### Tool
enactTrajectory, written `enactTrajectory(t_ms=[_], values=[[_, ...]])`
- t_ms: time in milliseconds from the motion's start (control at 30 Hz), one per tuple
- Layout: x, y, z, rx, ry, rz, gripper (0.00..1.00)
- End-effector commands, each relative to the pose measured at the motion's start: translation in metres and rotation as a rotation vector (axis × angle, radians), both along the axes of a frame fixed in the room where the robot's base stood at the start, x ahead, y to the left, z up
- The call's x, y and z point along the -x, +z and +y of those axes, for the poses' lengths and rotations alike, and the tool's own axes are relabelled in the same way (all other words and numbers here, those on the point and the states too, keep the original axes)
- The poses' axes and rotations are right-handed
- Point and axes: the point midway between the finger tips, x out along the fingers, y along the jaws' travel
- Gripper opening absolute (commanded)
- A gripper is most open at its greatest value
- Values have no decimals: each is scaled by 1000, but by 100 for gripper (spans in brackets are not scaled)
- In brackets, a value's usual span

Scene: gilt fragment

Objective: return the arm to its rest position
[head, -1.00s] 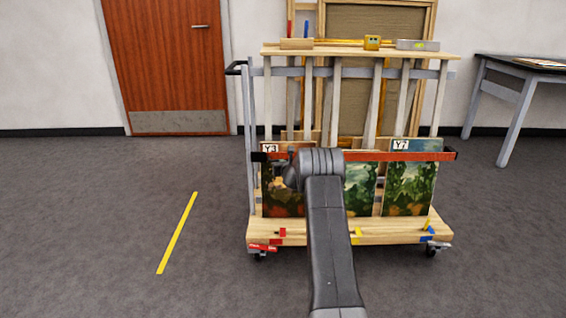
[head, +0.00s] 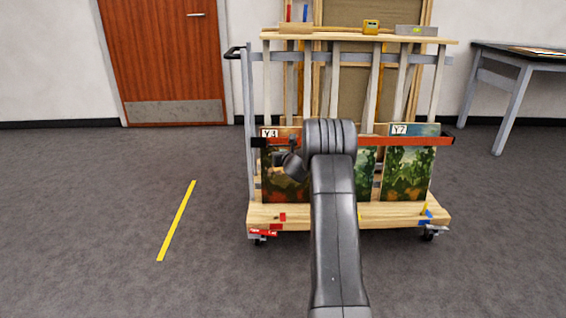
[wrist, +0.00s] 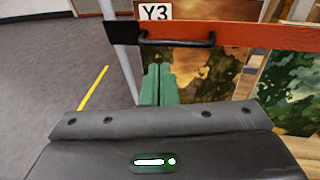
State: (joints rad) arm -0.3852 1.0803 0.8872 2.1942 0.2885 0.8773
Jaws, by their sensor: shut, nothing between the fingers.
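My arm (head: 335,220) reaches forward from the bottom of the head view, its bend in front of the cart. Its far end is dark and small in front of the left painting, and its fingers cannot be made out there. In the wrist view my gripper (wrist: 158,84) shows two green fingers side by side, shut and empty. They point toward the left painting (wrist: 205,75), labelled Y3, just below the black handle of the red bar. I cannot tell the gap between the fingertips and the painting.
The wooden cart (head: 400,214) carries upright paintings, including one labelled Y7 (head: 407,172), behind a red bar (head: 395,140). A tape measure (head: 371,27) lies on its top shelf. A table (head: 520,58) stands at right. Floor around the yellow strip (head: 176,221) is clear.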

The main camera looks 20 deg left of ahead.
Motion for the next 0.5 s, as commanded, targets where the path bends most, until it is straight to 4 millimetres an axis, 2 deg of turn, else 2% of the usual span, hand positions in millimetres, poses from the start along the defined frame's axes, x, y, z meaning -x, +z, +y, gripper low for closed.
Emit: enactTrajectory(t_ms=[233, 500], values=[[32, 6, -15, 0, -1, 1, 0], [47, 10, -21, 1, -1, -1, 0]])
